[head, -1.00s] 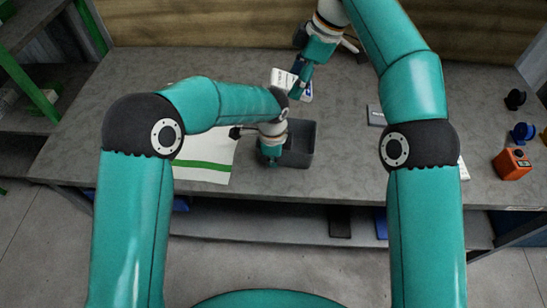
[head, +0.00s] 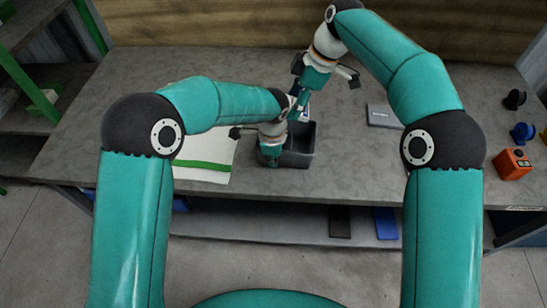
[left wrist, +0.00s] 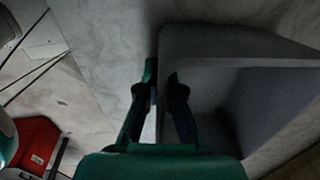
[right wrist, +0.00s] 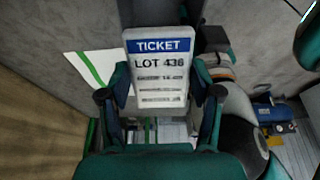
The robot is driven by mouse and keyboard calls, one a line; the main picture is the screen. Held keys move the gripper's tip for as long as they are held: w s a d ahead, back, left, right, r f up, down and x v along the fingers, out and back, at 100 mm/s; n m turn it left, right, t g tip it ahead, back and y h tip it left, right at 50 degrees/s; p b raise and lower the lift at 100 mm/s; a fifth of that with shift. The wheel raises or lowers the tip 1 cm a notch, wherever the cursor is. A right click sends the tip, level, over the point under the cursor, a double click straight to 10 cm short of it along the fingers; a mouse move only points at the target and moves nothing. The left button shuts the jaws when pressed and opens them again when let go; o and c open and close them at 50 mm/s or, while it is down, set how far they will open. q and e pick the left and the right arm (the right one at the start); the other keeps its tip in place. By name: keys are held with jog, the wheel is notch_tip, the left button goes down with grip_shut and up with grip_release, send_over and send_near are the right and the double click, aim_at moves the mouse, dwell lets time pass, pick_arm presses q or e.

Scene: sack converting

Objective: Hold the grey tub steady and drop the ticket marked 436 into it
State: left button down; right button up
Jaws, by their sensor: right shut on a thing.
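The grey tub (head: 305,155) stands near the table's front edge. My left gripper (head: 270,160) is at its left wall. In the left wrist view the fingers (left wrist: 164,80) straddle the wall of the tub (left wrist: 215,40), one outside and one inside, closed in on it. My right gripper (head: 299,105) is above the tub's back side, partly hidden by the left arm. In the right wrist view its fingers (right wrist: 160,95) are shut on the ticket (right wrist: 160,70), white with a blue header and reading LOT 436. The ticket shows only partly in the head view (head: 306,113).
A white sack with a green stripe (head: 206,165) lies left of the tub. A grey labelled device (head: 383,116) lies to the right. An orange box (head: 512,163), a blue item (head: 522,132) and a black item (head: 515,99) are at the far right.

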aim_at(306, 108)
jog(key=shift+f, duration=0.95)
jog(key=o, duration=1.2)
jog(key=shift+v, duration=3.75)
pick_arm(q)
jog(key=c, duration=1.2)
grip_release()
jog(key=shift+c, duration=0.2)
